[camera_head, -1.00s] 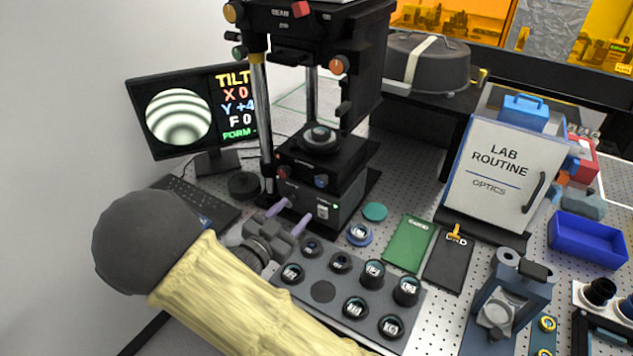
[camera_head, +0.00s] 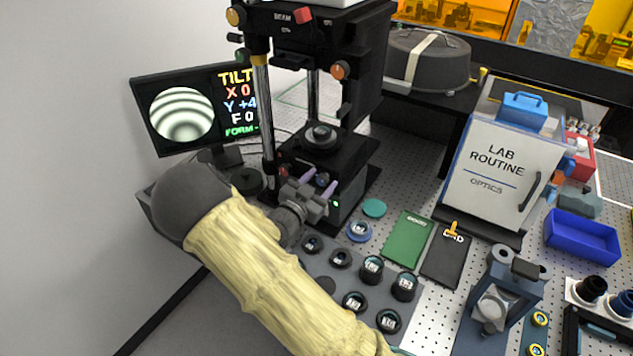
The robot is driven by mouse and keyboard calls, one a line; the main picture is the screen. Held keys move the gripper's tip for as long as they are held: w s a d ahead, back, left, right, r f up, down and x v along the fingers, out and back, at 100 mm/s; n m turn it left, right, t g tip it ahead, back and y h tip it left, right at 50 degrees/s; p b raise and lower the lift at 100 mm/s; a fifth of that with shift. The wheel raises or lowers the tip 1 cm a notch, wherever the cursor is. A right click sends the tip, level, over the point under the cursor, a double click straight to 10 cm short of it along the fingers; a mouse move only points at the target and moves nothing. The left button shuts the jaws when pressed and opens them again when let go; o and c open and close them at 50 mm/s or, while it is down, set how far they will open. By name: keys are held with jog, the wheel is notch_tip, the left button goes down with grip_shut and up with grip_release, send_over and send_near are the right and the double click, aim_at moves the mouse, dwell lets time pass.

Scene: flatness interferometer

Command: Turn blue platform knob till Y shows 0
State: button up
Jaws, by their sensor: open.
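The interferometer (camera_head: 318,160) stands at the upper middle with its dark platform. The blue platform knob (camera_head: 323,180) is on the platform's front, partly hidden by my gripper. My gripper (camera_head: 315,180) is open, its two purple fingertips close to the platform front around or just before the blue knob; I cannot tell whether they touch it. The monitor (camera_head: 198,108) at the left shows round fringes and the readings X 0, Y +4 and F 0. The orange knob (camera_head: 340,70) sits higher on the instrument.
A tray of dark round optics (camera_head: 325,262) lies below my gripper. A teal disc (camera_head: 374,208), a green book (camera_head: 408,240) and a black notebook (camera_head: 446,258) lie to the right.

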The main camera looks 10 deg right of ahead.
jog(key=shift+c, duration=0.2)
jog(key=c, duration=0.9)
jog(key=shift+a, duration=0.1)
jog(key=shift+n, duration=0.4)
jog(key=n+p, duration=0.2)
jog(key=n, duration=0.2)
jog(key=shift+r, duration=0.1)
jog(key=shift+n+p, duration=0.8)
jog(key=shift+n, duration=1.5)
